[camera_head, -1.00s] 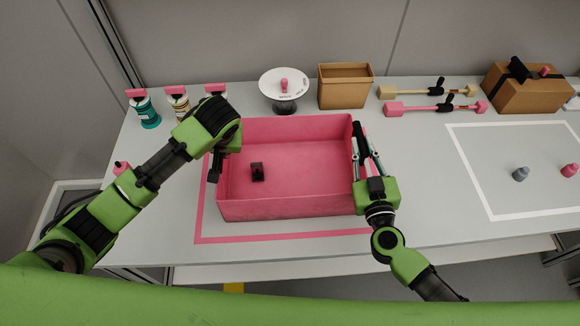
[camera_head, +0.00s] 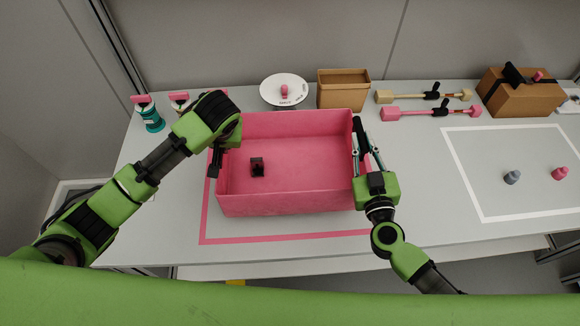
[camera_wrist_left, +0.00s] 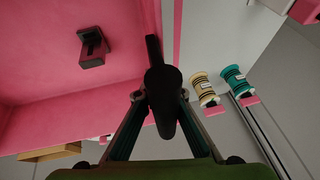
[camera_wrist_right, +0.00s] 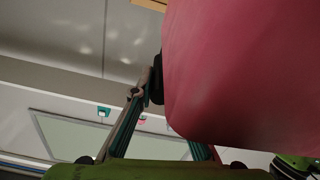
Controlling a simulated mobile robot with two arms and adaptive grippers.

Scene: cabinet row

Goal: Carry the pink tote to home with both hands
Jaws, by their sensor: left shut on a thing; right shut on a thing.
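The pink tote (camera_head: 290,203) is an open box in the middle of the head view, with a small dark block (camera_head: 257,166) on its floor. A pink outline (camera_head: 280,238) on the table shows around its left and front sides. The tote looks raised a little above the table. My left gripper (camera_head: 215,162) is shut on the tote's left wall. My right gripper (camera_head: 361,142) is shut on its right wall. The tote's wall fills much of the right wrist view (camera_wrist_right: 240,80). The fingertips' contact is partly hidden in both wrist views.
Behind the tote stand spools (camera_head: 151,120), a white dish (camera_head: 284,88) and an open brown box (camera_head: 343,90). Mallet-like tools (camera_head: 430,113) and a strapped brown box (camera_head: 520,95) lie at the back right. A white outline (camera_head: 462,170) holds two small pieces.

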